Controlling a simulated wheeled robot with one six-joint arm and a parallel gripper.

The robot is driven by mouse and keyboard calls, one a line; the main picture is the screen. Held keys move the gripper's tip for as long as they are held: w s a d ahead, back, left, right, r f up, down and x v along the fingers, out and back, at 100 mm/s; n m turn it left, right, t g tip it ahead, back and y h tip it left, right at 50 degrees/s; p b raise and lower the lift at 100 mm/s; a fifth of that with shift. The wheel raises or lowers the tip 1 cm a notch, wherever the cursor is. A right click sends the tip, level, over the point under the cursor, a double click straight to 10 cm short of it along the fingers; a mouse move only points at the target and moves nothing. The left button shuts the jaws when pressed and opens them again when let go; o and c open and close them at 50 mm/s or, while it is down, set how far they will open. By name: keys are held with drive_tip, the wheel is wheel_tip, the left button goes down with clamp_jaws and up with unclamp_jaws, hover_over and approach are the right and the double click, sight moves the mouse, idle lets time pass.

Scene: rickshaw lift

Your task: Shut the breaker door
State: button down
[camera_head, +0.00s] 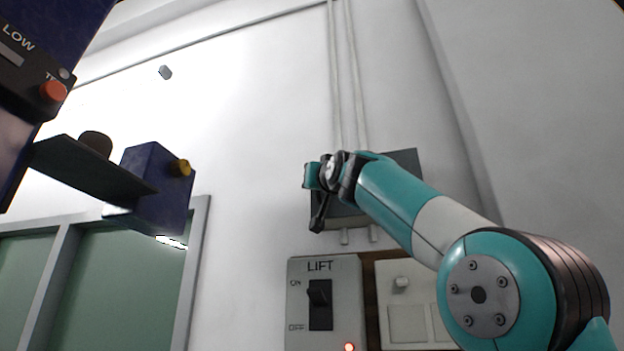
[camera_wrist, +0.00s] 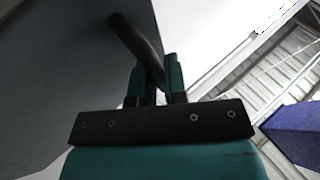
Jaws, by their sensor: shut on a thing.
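The grey breaker box (camera_head: 406,160) is on the wall, mostly hidden behind my arm and wrist in the head view. A large grey panel, seemingly its door (camera_wrist: 60,80), fills the left of the wrist view. A dark bar handle (camera_wrist: 128,32) stands out from this panel and runs between my fingers. My gripper (camera_wrist: 157,72) is shut on the handle. In the head view my gripper (camera_head: 318,205) is at the box's lower left. How far the door stands open cannot be told.
Below the box are a LIFT switch panel (camera_head: 298,305) with a glowing red light and a pale switch plate (camera_head: 408,322). Two pipes (camera_head: 345,80) run up the wall. A blue machine part (camera_head: 150,205) with a yellow knob hangs at left.

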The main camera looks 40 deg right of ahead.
drive_tip(key=shift+r, duration=0.15)
drive_tip(key=c, duration=1.5)
unclamp_jaws()
drive_tip(key=shift+w, duration=0.15)
drive_tip(key=shift+o, duration=0.2)
drive_tip(key=shift+f, duration=0.2)
drive_tip(key=shift+s+f+b, duration=0.2)
drive_tip(key=shift+s+b, duration=0.05)
drive_tip(key=shift+b, duration=0.15)
drive_tip(key=b+v, duration=0.8)
drive_tip(key=v, duration=0.8)
drive_tip(key=shift+s+a, duration=0.3)
